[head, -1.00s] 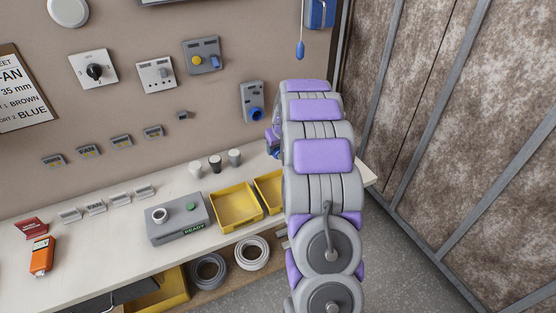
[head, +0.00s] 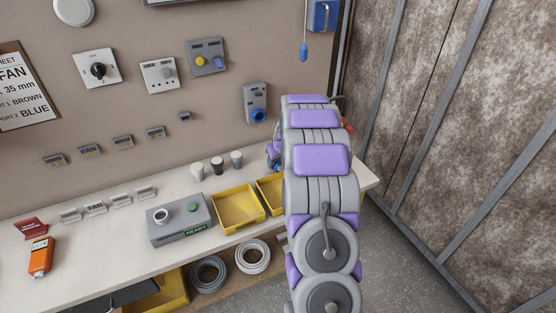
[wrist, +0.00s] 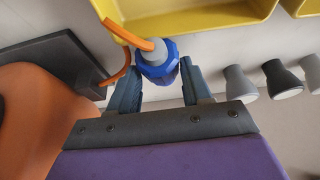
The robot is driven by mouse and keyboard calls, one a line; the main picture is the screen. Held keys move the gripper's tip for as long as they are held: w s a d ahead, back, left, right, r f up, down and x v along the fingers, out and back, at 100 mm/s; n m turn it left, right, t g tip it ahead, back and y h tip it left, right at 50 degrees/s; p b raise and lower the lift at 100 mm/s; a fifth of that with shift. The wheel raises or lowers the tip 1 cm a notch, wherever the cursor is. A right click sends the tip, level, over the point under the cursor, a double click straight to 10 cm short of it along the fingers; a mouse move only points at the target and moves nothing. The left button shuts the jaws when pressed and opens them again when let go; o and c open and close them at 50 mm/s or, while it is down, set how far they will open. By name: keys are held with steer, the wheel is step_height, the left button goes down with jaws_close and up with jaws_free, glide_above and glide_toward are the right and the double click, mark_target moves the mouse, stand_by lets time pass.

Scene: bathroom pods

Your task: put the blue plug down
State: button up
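The blue plug (wrist: 158,65) shows in the wrist view with a grey collar and an orange cable (wrist: 122,32). It sits between the two fingers of my gripper (wrist: 160,75), which appear closed against its sides. A yellow bin (wrist: 200,22) is close by at the top of that view. In the head view my arm hides most of the gripper; only a small blue and purple part shows at its left side, and I cannot make out the plug there.
The bench (head: 110,255) holds a grey READY box (head: 180,222), yellow bins (head: 240,211), three small cups (head: 217,165) and an orange tool (head: 40,257). A blue-fronted socket (head: 257,104) is on the wall. A large orange shape (wrist: 30,120) fills the wrist view's left side.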

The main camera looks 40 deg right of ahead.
steer(key=shift+o, duration=1.4)
steer(key=shift+d+f, duration=0.1)
steer(key=shift+d, duration=0.15)
steer(key=shift+o, duration=0.3)
steer(key=shift+d, duration=0.3)
steer(key=shift+a+r, duration=0.2)
steer(key=shift+r, duration=0.15)
steer(key=p+v, duration=0.3)
steer(key=v, duration=0.9)
steer(key=shift+s, duration=0.1)
